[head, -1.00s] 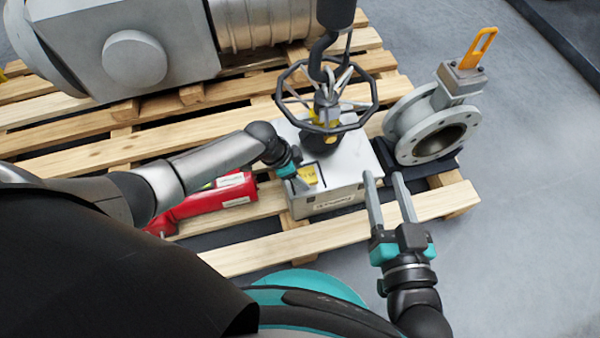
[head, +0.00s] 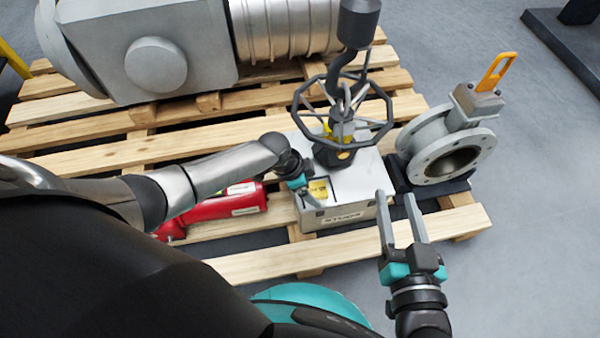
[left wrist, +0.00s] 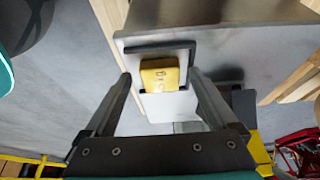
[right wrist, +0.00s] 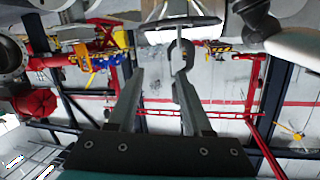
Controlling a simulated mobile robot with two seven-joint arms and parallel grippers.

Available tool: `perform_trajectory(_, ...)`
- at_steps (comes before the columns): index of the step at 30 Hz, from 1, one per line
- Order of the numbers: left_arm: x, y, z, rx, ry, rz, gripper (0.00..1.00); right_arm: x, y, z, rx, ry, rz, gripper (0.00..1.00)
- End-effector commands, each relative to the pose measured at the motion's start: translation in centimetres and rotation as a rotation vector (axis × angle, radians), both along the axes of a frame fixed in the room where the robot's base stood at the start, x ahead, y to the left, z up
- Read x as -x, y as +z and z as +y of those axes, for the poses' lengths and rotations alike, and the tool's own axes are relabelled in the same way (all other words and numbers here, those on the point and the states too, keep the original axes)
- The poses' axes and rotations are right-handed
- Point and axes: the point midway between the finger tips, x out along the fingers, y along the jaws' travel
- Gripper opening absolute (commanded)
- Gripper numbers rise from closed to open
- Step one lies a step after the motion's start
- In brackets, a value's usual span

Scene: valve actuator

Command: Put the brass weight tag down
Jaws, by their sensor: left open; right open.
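The brass weight tag (head: 319,189) is a small yellow block on top of the light grey box labelled "STUDS" (head: 358,217). In the left wrist view the tag (left wrist: 160,75) lies at a dark-edged rectangular recess (left wrist: 128,50) in the box top. My left gripper (head: 309,196) is at the tag, partly hidden by its own wrist. In the left wrist view its fingers (left wrist: 160,84) are open, one on each side of the tag, with gaps showing. My right gripper (head: 396,195) is open and empty in front of the box's right end.
A handwheel (head: 342,105) under a hanging hook (head: 356,50) stands over the box. A flanged valve (head: 445,145) with an orange handle is to the right. A red tool (head: 225,205) lies left of the box on the wooden pallet (head: 270,262).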

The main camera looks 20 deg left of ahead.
Motion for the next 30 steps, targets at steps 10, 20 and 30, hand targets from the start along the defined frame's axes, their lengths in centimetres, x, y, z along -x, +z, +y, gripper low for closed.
perform_trajectory(10, 0.4, 1.8, 0.6, -0.001, 0.001, 0.001, 0.92, -0.5, -0.9, -1.4, 0.108, -0.001, 0.166, 0.50)
perform_trajectory(20, 0.8, 3.5, 1.2, -0.002, 0.000, 0.001, 0.92, -0.1, -1.8, -3.4, 0.208, -0.010, 0.344, 0.50)
perform_trajectory(30, 1.2, 5.2, 1.8, -0.001, 0.000, 0.001, 0.92, 1.2, -2.2, -5.9, 0.301, -0.032, 0.531, 0.50)
